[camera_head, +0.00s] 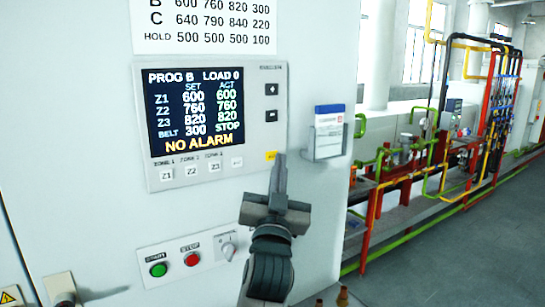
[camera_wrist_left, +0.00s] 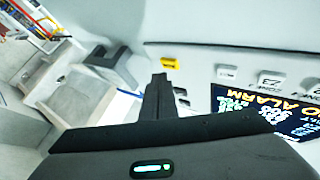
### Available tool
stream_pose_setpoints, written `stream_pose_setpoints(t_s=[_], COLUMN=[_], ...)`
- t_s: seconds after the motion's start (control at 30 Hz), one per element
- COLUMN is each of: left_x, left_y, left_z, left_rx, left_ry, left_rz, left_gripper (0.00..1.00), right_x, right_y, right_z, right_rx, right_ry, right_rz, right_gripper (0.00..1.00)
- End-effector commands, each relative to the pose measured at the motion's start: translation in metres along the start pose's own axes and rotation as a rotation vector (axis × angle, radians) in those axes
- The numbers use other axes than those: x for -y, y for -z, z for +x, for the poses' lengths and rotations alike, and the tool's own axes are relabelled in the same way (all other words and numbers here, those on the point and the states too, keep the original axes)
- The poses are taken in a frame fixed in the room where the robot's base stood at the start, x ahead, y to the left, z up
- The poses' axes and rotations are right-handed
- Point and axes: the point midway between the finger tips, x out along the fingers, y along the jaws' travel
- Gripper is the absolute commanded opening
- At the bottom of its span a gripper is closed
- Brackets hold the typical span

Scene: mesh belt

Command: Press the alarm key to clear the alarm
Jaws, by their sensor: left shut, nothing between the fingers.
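The control panel (camera_head: 277,110) is on a white cabinet face. Its dark screen (camera_head: 194,108) reads PROG B, LOAD 0, zone values, BELT 300 STOP and NO ALARM in yellow. The small yellow alarm key (camera_head: 271,155) is at the panel's lower right corner; it also shows in the left wrist view (camera_wrist_left: 168,64). My left gripper (camera_head: 281,156) is shut and empty, its fingertips just right of the yellow key in the head view. In the left wrist view its tips (camera_wrist_left: 159,77) are just below the key. I cannot tell whether they touch it. My right gripper is not in view.
Keys Z1 (camera_head: 166,175), Z2 (camera_head: 191,172) and Z3 (camera_head: 214,167) sit below the screen. Green (camera_head: 158,269) and red (camera_head: 192,259) buttons and a rotary switch (camera_head: 228,250) are lower down. A card holder (camera_head: 328,135) is right of the panel.

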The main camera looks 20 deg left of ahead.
Motion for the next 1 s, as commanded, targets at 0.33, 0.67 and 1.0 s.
stream_pose_setpoints(t_s=[0.33, 0.67, 1.0], left_x=[-0.009, -0.022, -0.025], left_y=[0.008, 0.021, 0.025], left_z=[-0.011, -0.03, -0.035], left_rx=[0.001, 0.001, 0.0], left_ry=[-0.001, -0.001, 0.0], left_rz=[-0.002, -0.002, 0.0], left_gripper=[0.0, 0.0, 0.0], right_x=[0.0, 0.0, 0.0], right_y=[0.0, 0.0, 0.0], right_z=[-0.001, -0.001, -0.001], right_rx=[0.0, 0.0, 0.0], right_ry=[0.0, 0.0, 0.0], right_rz=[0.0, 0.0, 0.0], right_gripper=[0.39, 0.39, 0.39])
